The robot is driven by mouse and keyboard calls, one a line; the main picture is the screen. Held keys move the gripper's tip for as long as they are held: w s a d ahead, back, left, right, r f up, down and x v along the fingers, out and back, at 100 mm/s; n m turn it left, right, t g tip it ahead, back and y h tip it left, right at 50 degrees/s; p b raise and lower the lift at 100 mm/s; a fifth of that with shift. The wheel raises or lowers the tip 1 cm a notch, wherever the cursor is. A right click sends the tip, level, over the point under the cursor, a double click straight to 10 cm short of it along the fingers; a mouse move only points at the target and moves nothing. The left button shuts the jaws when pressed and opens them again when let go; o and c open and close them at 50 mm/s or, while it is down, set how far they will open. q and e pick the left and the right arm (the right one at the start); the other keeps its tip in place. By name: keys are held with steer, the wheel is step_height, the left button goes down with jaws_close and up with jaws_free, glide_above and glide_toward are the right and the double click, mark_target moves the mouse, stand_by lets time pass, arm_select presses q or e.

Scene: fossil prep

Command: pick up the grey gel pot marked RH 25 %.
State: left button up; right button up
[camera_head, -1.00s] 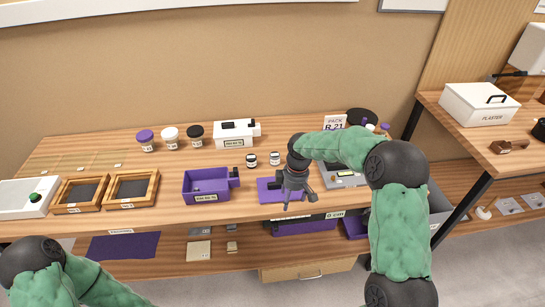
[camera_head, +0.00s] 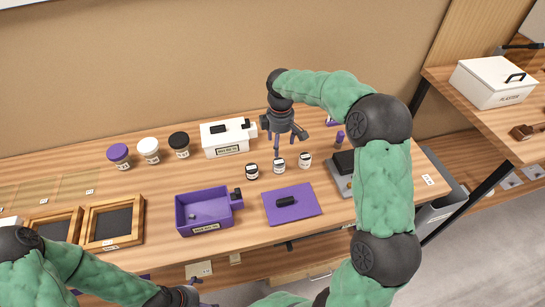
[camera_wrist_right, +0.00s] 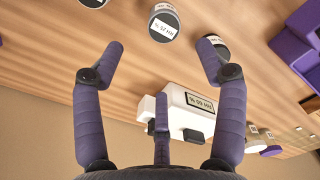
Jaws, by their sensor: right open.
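The gel pot marked RH 25 % (camera_wrist_right: 163,22) shows upside down at the top of the right wrist view, ahead of the fingers. In the head view it appears to be the middle, greyer one (camera_head: 279,166) of three small pots on the bench. My right gripper (camera_head: 282,138) points down just behind and above that pot, its fingers spread and empty. The fingers also show apart in the right wrist view (camera_wrist_right: 160,52), not touching the pot. My left gripper (camera_head: 190,292) is only partly seen at the bottom edge; its opening is unclear.
Dark-lidded pots stand close on the left (camera_head: 252,171) and right (camera_head: 305,159). A white box (camera_head: 222,150) stands behind left, close to the fingers.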

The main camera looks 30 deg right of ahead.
mark_target(278, 161)
step_height(278, 161, down, 6)
steer(key=shift+s+r+b, duration=0.1)
steer(key=shift+b, duration=0.85)
steer(key=f+b, duration=0.1)
steer(key=f, duration=0.2)
steer(key=f+b, duration=0.1)
steer(key=f, duration=0.1)
steer(key=shift+s+a+b, duration=0.15)
steer(key=shift+a+b, duration=0.1)
steer(key=shift+b, duration=0.1)
steer(key=c, duration=1.2)
